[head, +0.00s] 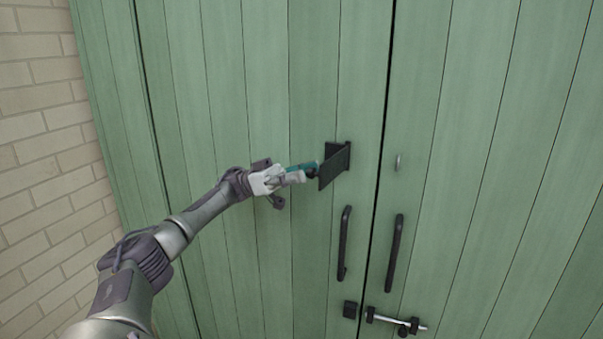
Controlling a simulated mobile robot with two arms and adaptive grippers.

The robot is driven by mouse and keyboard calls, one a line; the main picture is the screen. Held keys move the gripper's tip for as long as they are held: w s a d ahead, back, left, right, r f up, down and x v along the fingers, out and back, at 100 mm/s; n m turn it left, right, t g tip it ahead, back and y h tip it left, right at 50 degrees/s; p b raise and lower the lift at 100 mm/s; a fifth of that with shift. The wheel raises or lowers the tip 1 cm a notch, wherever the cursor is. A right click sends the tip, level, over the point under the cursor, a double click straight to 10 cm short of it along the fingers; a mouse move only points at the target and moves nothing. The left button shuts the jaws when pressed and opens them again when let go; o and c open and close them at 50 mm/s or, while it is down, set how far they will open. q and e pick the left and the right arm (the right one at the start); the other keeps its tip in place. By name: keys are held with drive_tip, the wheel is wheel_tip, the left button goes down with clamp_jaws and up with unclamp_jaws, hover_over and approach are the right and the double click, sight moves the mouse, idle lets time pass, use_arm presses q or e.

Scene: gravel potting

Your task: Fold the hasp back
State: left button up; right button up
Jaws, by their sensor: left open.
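The hasp (337,167) is a dark plate on the left green door, near the seam between the doors. Its leaf stands out from the door at an angle, with its free edge toward the left. A small metal staple (398,162) sits on the right door, apart from the hasp. My left gripper (308,172) is open, just left of the leaf, with its fingertips close to the leaf's free edge. I cannot tell whether they touch it. My right gripper is out of view.
Two dark vertical handles, a left one (344,243) and a right one (394,253), stand below the hasp. A bolt (398,320) is on the right door, with its dark keeper (350,309) on the left door. A brick wall (45,150) is at left.

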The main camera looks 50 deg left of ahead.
use_arm(q)
drive_tip(key=v, duration=0.7)
drive_tip(key=shift+a, duration=0.25)
drive_tip(key=shift+s, duration=0.1)
drive_tip(key=shift+f, duration=0.1)
idle(0.3)
